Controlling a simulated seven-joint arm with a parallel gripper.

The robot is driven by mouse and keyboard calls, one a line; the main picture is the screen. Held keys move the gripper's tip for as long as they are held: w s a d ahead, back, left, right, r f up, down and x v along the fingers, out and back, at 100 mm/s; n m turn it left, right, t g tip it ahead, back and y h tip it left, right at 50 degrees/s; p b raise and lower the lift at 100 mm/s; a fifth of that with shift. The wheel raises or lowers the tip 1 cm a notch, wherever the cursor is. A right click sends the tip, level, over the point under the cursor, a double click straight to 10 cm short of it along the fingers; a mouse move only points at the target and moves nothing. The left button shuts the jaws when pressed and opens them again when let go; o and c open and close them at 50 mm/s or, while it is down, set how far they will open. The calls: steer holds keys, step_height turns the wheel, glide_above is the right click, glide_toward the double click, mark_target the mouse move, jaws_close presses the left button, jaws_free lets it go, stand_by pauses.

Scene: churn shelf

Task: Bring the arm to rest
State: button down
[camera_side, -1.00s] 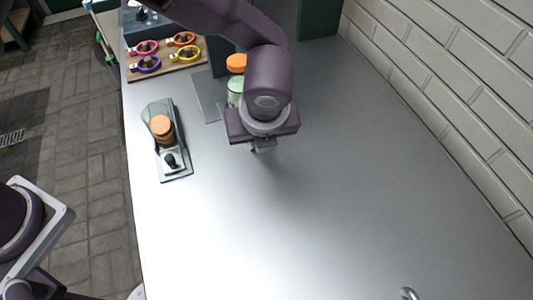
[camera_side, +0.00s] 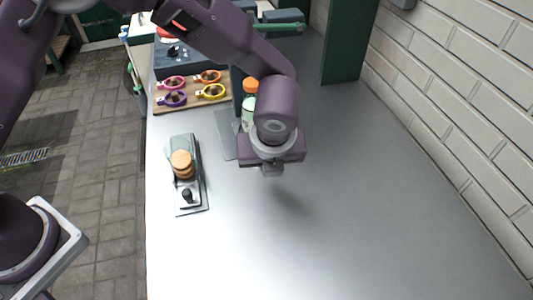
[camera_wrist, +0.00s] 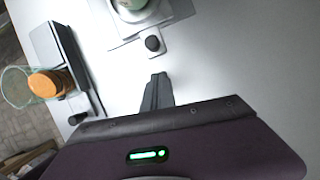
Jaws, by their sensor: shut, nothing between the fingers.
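My gripper (camera_side: 272,171) is shut and empty. It hangs above the bare metal counter (camera_side: 340,230) in the middle of the side view, apart from everything around it. In the wrist view my gripper's closed fingers (camera_wrist: 158,92) point over clear counter. The arm reaches in from the upper left, and its wrist partly hides a jar with an orange lid (camera_side: 250,86) behind it.
Behind is a wooden board (camera_side: 190,105) with several coloured rings. A brick wall (camera_side: 440,100) borders the right. The front counter is clear.

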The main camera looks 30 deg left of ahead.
steer(key=s+v, duration=0.1)
steer(key=v, duration=0.9)
steer(key=s+a+r+n, duration=0.1)
steer(key=a+r+n, duration=0.6)
steer(key=a+r, duration=0.15)
steer(key=s+a+r+n+t+h, duration=0.2)
steer(key=s+a+n, duration=1.2)
steer(key=n, duration=0.7)
steer(key=s+r, duration=0.1)
steer(key=s, duration=0.2)
steer(key=shift+s+a+n, duration=0.2)
steer(key=shift+a+n, duration=0.1)
steer(key=shift+n, duration=0.1)
steer(key=shift+r, duration=0.1)
